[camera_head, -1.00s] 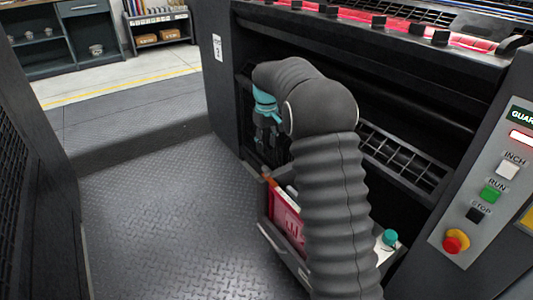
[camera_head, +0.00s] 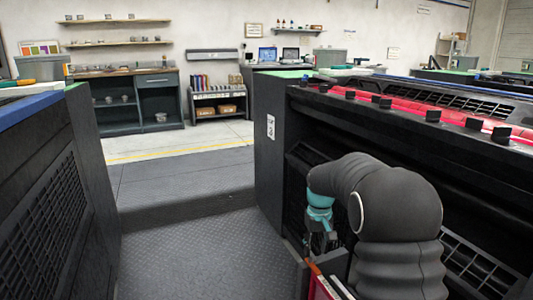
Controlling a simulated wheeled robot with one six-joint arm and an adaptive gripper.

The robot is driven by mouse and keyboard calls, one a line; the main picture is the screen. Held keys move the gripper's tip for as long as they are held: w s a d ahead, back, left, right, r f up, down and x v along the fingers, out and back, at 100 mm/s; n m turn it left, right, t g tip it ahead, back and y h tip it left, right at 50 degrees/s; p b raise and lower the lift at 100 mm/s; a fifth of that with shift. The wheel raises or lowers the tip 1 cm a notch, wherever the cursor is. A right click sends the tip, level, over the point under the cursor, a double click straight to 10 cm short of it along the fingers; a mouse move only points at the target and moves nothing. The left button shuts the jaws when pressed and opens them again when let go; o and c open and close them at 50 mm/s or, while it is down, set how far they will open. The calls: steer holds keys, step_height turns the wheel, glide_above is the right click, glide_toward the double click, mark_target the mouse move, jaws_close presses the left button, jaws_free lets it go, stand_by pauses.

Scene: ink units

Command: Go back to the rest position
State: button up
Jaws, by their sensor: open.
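My gripper (camera_head: 321,243) hangs fingers down at the end of my grey-sleeved arm, below the teal wrist band. It is open, and I see nothing between its fingers. It is in front of the dark press unit (camera_head: 470,180), close to its recessed front. Below it, at the bottom edge, part of a red item (camera_head: 322,287) shows in a grey tray (camera_head: 292,262). My arm hides part of the press front, and the frame's lower edge cuts off most of the tray.
Another dark unit with a grille (camera_head: 45,215) stands at the left. Between the units the tread-plate floor (camera_head: 195,255) is clear, with a step behind it. Farther back are a workbench (camera_head: 130,100), a low shelf with boxes (camera_head: 218,105) and wall shelves (camera_head: 115,21).

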steer(key=s+r+m+t, duration=0.1)
steer(key=s+r+t, duration=0.2)
steer(key=s, duration=1.4)
steer(key=s+r+m+t, duration=0.1)
steer(key=s+r, duration=0.8)
steer(key=s, duration=0.9)
steer(key=shift+t, duration=0.9)
steer(key=shift+d+r, duration=0.1)
